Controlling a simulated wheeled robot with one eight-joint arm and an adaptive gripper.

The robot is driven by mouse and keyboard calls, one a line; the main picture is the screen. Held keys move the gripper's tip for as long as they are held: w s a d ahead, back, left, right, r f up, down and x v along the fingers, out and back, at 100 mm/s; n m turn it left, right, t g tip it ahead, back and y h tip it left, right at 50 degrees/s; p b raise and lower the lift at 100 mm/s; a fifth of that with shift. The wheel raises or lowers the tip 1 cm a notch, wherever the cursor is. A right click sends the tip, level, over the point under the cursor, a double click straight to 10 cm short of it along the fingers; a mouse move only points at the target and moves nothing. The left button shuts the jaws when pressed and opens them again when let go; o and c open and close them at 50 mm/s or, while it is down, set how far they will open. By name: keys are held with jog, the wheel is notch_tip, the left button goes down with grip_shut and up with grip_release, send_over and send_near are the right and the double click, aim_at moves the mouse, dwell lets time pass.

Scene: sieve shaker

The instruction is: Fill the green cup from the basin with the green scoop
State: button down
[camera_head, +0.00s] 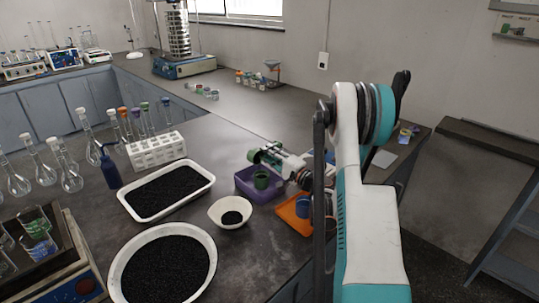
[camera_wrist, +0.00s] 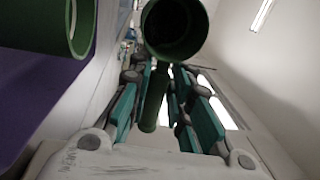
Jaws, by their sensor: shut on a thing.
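My gripper (camera_head: 279,158) is shut on the handle of the green scoop (camera_head: 254,155), above the back of a purple tray. In the wrist view the scoop (camera_wrist: 172,42) shows its round mouth, dark inside, with the handle running down between my gripper's fingers (camera_wrist: 160,85). I see no clear grains in it. The green cup (camera_head: 261,181) stands upright in the purple tray (camera_head: 245,187), just below and in front of the scoop. Its rim (camera_wrist: 83,25) shows at the wrist view's upper left, apart from the scoop. A round white basin (camera_head: 116,270) of black grains stands at the front left.
A rectangular white tray (camera_head: 208,187) and a small white bowl (camera_head: 218,221) also hold black grains. An orange tray (camera_head: 290,221) with a blue cup (camera_head: 302,207) lies close to my arm. A tube rack (camera_head: 155,150) and glass flasks stand left. The back counter is partly clear.

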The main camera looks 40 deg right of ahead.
dwell(0.3)
jog(key=shift+s+a+t, duration=0.1)
jog(key=shift+s+t, duration=0.35)
jog(key=shift+t, duration=0.25)
jog(key=shift+w+a+f, duration=0.1)
jog(key=shift+a, duration=0.05)
jog(key=g+p, duration=0.2)
jog(key=w+r+g+p, duration=0.1)
jog(key=g+p, duration=0.1)
jog(key=shift+w+d+p, duration=0.15)
jog(key=shift+d+p, duration=0.05)
jog(key=shift+p, duration=0.15)
